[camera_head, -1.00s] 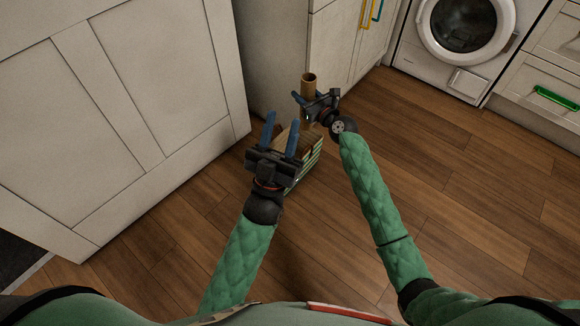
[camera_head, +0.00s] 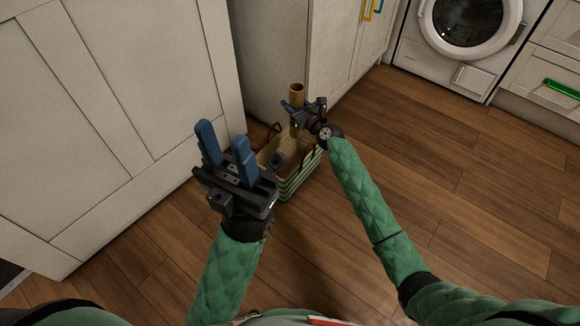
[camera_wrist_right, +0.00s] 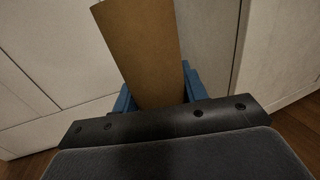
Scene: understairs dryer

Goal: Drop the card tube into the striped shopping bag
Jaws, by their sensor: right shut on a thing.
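The brown card tube (camera_head: 296,94) stands about upright in my right gripper (camera_head: 294,107), above the far side of the bag. The right wrist view also shows the tube (camera_wrist_right: 142,50) between the blue fingers. Its lower end is hard to make out in the head view. The striped shopping bag (camera_head: 299,179), green and cream with dark handles, stands open on the floor. Something dark grey lies inside it. My left gripper (camera_head: 223,140) is open and empty, raised to the left of the bag, with its blue fingers apart.
A pale panelled door or cabinet (camera_head: 110,110) stands close on the left. A cabinet (camera_head: 335,50) with coloured handles is behind the bag. A washing machine or dryer (camera_head: 465,35) stands at the back right. The wooden floor (camera_head: 450,190) on the right is clear.

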